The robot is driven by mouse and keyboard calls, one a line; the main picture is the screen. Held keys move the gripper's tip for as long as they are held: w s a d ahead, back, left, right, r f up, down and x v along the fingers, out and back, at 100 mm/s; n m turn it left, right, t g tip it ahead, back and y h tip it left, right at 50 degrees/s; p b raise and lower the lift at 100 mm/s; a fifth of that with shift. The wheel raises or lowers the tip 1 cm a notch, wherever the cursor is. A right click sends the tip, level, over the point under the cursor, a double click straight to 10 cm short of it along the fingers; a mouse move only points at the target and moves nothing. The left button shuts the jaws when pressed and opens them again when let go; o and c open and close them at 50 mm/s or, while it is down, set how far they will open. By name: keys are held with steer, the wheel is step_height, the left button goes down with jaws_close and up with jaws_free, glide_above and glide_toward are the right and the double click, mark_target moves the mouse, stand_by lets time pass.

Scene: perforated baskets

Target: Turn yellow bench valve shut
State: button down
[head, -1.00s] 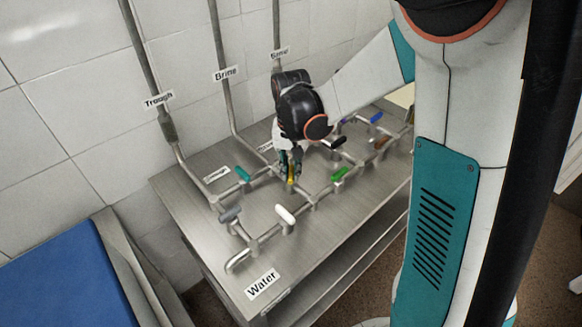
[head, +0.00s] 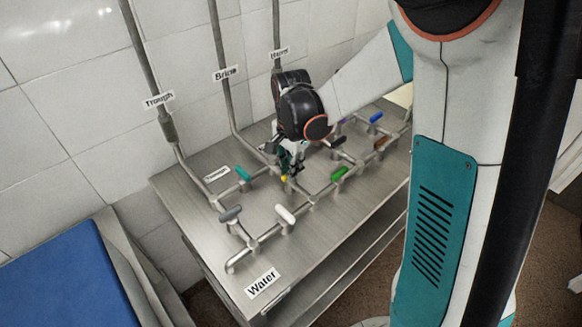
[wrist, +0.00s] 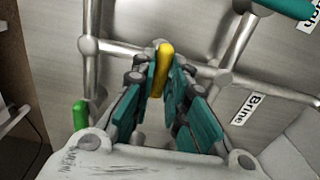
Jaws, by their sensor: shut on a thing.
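The yellow valve handle (wrist: 164,66) stands between my gripper's two fingers in the wrist view, with its long side running along them. A small yellow part (head: 285,178) shows under my gripper (head: 289,166) in the head view. My gripper (wrist: 162,88) is shut on the yellow handle, with a teal and black finger on either side. The handle sits on the metal pipework of the steel bench (head: 185,187). The valve's stem is mostly hidden by the handle and fingers.
A green handle (head: 339,173) is close on the right, a teal one (head: 243,173) on the left. White (head: 286,214) and grey (head: 231,213) handles sit nearer the front. Pipes rise along the tiled wall behind. A blue surface (head: 60,270) lies at lower left.

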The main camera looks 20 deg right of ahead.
steer(key=shift+m, duration=0.3)
steer(key=c, duration=1.6)
jaws_free()
steer(key=shift+r, duration=0.1)
step_height(320, 180, up, 12)
steer(key=shift+f, duration=0.1)
